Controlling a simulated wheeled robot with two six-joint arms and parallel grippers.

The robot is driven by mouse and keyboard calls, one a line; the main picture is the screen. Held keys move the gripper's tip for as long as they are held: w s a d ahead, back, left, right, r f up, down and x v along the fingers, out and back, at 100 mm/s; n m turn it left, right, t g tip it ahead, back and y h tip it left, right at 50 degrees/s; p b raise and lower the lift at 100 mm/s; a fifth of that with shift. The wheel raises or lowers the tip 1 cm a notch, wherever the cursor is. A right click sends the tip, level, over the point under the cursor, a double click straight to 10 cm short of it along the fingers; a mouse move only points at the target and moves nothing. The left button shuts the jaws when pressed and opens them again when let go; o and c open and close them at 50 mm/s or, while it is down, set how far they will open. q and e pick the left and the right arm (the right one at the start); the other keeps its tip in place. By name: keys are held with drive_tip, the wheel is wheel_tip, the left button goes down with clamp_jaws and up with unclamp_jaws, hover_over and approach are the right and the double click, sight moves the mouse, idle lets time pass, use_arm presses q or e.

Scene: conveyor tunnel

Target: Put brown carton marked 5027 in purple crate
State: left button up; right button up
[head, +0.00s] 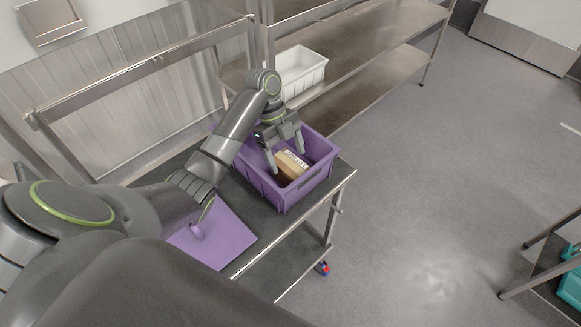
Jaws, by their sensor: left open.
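A purple crate (318,178) stands on a grey-topped metal cart, left of the picture's middle. A brown carton (288,173) with a white label lies inside the crate, against the crate's left part. The print on the label is too small to read for certain. My left gripper (287,159) reaches down over the crate from the left. Its fingers are apart and open, with one finger on each side of the carton's far end. I cannot tell whether they touch the carton. My right gripper is not in view.
A purple lid-like panel (227,240) lies on the cart nearer to me. A white bin (300,72) sits on the metal shelf rack (375,57) behind. A teal container (570,288) shows at the right edge. The grey floor (430,180) to the right is clear.

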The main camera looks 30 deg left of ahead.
use_arm(q)
drive_tip(key=p+v, duration=0.4)
drive_tip(key=v, duration=0.2)
drive_tip(key=shift+a+r, duration=0.1)
drive_tip(key=shift+r, duration=0.1)
